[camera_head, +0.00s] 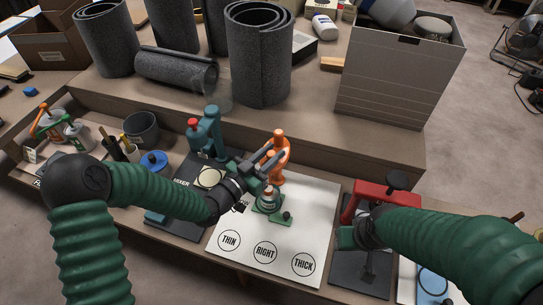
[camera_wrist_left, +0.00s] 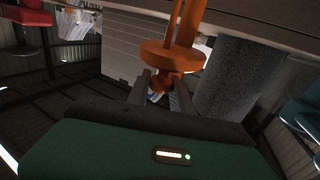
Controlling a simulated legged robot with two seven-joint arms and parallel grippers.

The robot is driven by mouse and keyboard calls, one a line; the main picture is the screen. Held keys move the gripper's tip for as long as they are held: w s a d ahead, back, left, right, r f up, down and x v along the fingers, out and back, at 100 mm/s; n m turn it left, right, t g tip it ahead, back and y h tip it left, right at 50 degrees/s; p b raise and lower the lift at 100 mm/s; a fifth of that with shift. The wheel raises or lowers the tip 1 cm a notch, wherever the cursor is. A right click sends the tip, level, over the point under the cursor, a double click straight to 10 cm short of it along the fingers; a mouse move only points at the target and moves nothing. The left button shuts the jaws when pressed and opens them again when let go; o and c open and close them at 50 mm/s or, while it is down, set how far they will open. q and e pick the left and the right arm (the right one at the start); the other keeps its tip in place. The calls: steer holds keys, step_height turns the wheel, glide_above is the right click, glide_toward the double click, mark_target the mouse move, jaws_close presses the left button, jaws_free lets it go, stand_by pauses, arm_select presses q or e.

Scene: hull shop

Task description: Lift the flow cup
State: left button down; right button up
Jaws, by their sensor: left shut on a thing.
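The orange flow cup (camera_head: 279,143) stands upright over the white mat (camera_head: 315,210), with its tall handle pointing up. My left gripper (camera_head: 262,164) is shut on it from the left side. In the left wrist view the orange cup (camera_wrist_left: 170,54) fills the space between the fingers, with its round flange just above them. Below it in the head view is a small green stand (camera_head: 270,210) on the mat. I cannot tell whether the cup touches this stand. My right gripper (camera_head: 368,240) is by the red device; its fingers are too unclear to judge.
The mat carries circles marked THIN, RIGHT and THICK. A teal mixer (camera_head: 208,133) stands left of it, a red device (camera_head: 385,200) right of it. Grey rolls (camera_head: 258,55) and a large grey box (camera_head: 398,75) stand on the raised shelf behind.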

arm_select(q)
step_height(320, 180, up, 6)
steer(key=p, duration=0.3)
steer(key=shift+r, duration=0.25)
steer(key=shift+w, duration=0.1)
arm_select(e)
steer(key=v, duration=0.2)
steer(key=w+v, duration=0.1)
steer(key=v, duration=0.1)
steer(key=shift+r, duration=0.25)
arm_select(q)
steer(key=c, duration=1.5)
jaws_free()
steer(key=o, duration=0.4)
arm_select(e)
steer(key=shift+s, duration=0.1)
arm_select(q)
steer(key=shift+a+f, duration=0.1)
steer(key=shift+f, duration=0.05)
